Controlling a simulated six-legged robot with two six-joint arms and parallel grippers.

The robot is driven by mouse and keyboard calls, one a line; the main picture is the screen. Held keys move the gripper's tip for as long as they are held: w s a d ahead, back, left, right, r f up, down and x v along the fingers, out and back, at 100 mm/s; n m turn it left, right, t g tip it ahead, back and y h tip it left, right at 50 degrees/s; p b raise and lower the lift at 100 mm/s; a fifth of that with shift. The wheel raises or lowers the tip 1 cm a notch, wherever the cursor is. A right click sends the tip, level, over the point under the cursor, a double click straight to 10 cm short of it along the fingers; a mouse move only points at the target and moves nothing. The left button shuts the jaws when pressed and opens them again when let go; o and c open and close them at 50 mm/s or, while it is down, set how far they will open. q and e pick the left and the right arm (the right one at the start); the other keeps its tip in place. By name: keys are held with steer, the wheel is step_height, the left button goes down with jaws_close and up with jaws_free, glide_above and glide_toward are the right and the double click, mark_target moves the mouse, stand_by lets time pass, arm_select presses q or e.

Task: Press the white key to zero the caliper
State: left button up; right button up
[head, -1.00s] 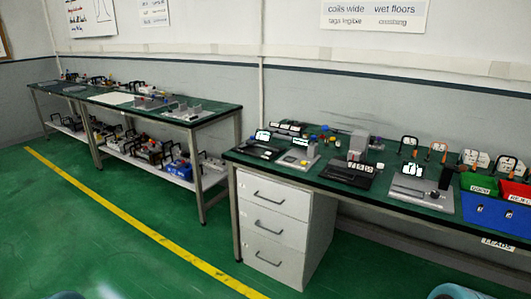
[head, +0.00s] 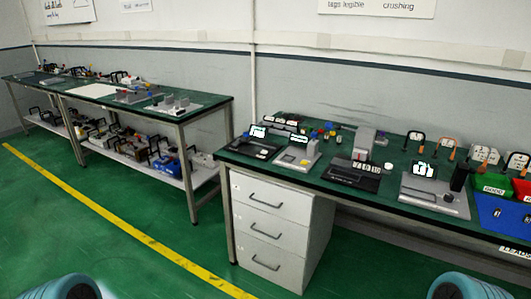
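Several small instruments with displays stand on the green-topped right bench (head: 400,202). A dark device with a lit screen (head: 258,132) is at its left end. A grey device with a small display (head: 297,152) stands beside it. A black device with a digit display (head: 353,174) is in the middle, and a grey-plated device with a lit screen (head: 432,191) is further right. I cannot tell which one is the caliper, and a white key is too small to make out. Neither of my grippers is in view; only teal rounded parts of mine show at the bottom corners.
A white drawer cabinet (head: 270,230) stands under the bench's left end. Another bench (head: 130,100) with a loaded lower shelf stands at the left. Green floor with a yellow line (head: 120,230) is clear in front.

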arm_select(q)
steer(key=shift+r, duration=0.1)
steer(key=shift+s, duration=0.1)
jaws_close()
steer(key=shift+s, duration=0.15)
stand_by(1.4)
